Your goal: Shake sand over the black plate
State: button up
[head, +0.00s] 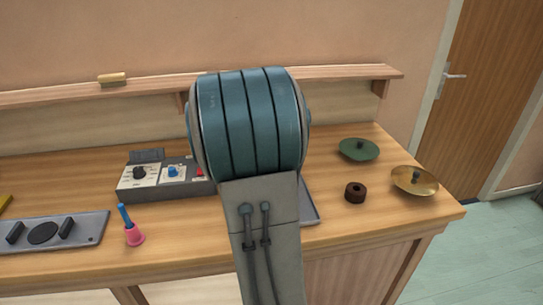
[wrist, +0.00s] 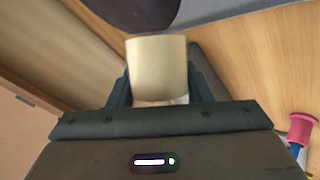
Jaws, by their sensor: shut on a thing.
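In the wrist view my gripper (wrist: 160,84) is shut on a cream cylinder (wrist: 157,62), likely the sand shaker. Its fingers lie on either side of it. A large dark round surface, likely the black plate (wrist: 135,10), shows beyond the cylinder at the top edge, cut off by the frame. I cannot tell the gap between them. No falling sand is visible. In the head view my arm hides the gripper, the cylinder and most of a grey flat piece (head: 310,204) on the bench.
A shelf runs behind.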

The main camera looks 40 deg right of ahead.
jog(key=shift+s+d+r+g+h, duration=0.2)
jog(key=shift+s+d+r+h, duration=0.15)
jog(key=shift+d+r, duration=0.25)
jog(key=shift+s+d+r+g+h, duration=0.2)
jog(key=shift+s+d+r+h, duration=0.15)
jog(key=shift+d, duration=0.5)
jog(key=shift+s+d+r+g+h, duration=0.2)
jog(key=shift+s+d+r+h, duration=0.15)
jog(key=shift+d+r, duration=0.3)
jog(key=s+d, duration=0.1)
jog(key=s+d+r+g+h+p, duration=0.1)
jog(key=d, duration=0.1)
jog(key=s+d+r+m+g+h, duration=0.1)
jog(key=d, duration=0.1)
jog(key=shift+s+p, duration=0.3)
jog(key=shift+s, duration=0.05)
jog(key=shift+s+f+g+h, duration=0.1)
jog(key=shift+f+g+h, duration=0.05)
jog(key=shift+g+h, duration=0.3)
jog(key=shift+f+n+g+h, duration=0.5)
jog(key=shift+n+g+h, duration=0.3)
jog(key=shift+n+g, duration=0.1)
jog(key=h, duration=0.1)
jog(key=f+n+g+h+p, duration=0.1)
jog(key=n+g+h, duration=0.1)
jog(key=shift+s+d+f+p, duration=0.2)
jog(key=shift+f+p, duration=0.1)
jog(key=shift+p, duration=0.05)
